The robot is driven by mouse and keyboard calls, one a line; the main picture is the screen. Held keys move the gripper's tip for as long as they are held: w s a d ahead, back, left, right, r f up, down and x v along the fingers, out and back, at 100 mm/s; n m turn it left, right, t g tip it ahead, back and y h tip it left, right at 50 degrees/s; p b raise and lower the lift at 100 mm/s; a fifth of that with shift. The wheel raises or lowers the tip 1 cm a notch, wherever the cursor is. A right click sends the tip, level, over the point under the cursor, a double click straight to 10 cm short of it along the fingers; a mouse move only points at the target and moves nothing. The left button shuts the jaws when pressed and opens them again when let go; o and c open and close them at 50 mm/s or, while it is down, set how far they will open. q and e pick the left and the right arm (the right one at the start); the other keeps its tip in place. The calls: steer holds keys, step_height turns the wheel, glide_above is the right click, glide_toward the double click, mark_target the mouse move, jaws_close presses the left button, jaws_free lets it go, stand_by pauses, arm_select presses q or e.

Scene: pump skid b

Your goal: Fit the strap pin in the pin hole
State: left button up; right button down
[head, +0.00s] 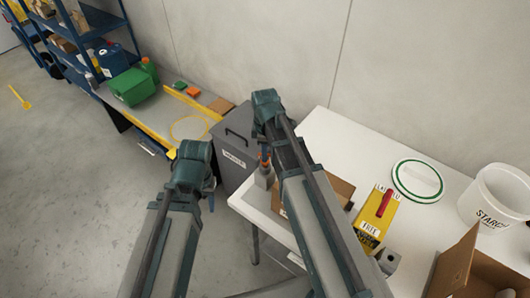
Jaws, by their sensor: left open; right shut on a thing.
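I cannot make out the strap pin or the pin hole in the head view. My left arm rises from the bottom left and bends at a dark teal joint in front of the grey bin. My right arm rises from the bottom middle and bends at a similar joint above the white table (342,138). Both grippers are hidden behind my own arm links, so neither the fingers nor anything held between them shows.
The white table holds a cardboard box (342,188), a yellow box (377,212), a green-rimmed white disc (417,181), a white bucket (498,195) and a small orange-topped bottle (265,172). A grey bin (232,158) stands left of it.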

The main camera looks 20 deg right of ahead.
steer(key=shift+f+b, duration=1)
steer(key=shift+f, duration=0.05)
steer(key=c, duration=0.8)
jaws_free()
steer(key=shift+o, duration=0.2)
steer(key=shift+r, duration=0.1)
step_height(320, 180, up, 14)
steer(key=p, duration=1.4)
steer(key=shift+f, duration=0.2)
steer(key=s+a+f+m+h+b, duration=0.1)
steer(key=s+a+f+m+b, duration=0.8)
steer(key=s, duration=0.5)
steer(key=shift+s+a+f+m+b, duration=0.15)
steer(key=shift+a+f+m+b, duration=0.25)
steer(key=shift+a+f+b, duration=0.5)
